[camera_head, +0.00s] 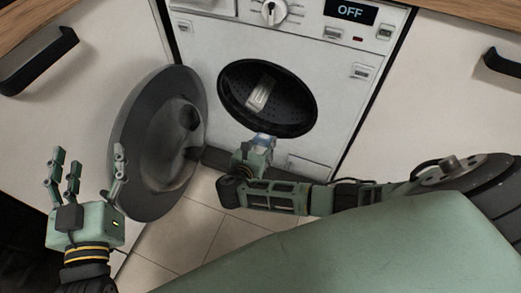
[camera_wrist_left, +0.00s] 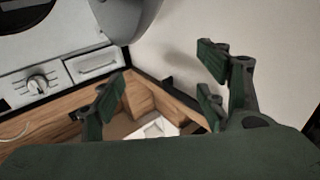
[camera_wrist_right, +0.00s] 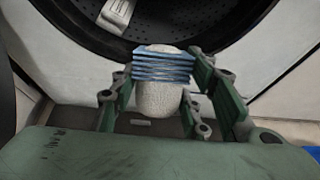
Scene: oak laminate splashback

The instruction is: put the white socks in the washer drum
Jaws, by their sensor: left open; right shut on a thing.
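The washer (camera_head: 330,75) stands open in the middle of the head view, its dark drum (camera_head: 292,116) facing me. A pale, elongated item (camera_head: 260,94) that looks like a white sock lies inside; it also shows at the top of the right wrist view (camera_wrist_right: 116,14). My right gripper (camera_wrist_right: 163,85) is shut on a white sock (camera_wrist_right: 159,98) with a blue striped end. It holds the sock just outside the lower rim of the drum opening, blue end toward the drum. My left gripper (camera_head: 88,165) is open and empty, left of the washer door.
The round washer door (camera_head: 140,130) hangs open to the left, between my left gripper and the drum opening. The display (camera_head: 350,11) reads OFF. White cabinets with black handles (camera_head: 38,58) flank the washer. Pale floor tiles (camera_head: 187,235) lie below.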

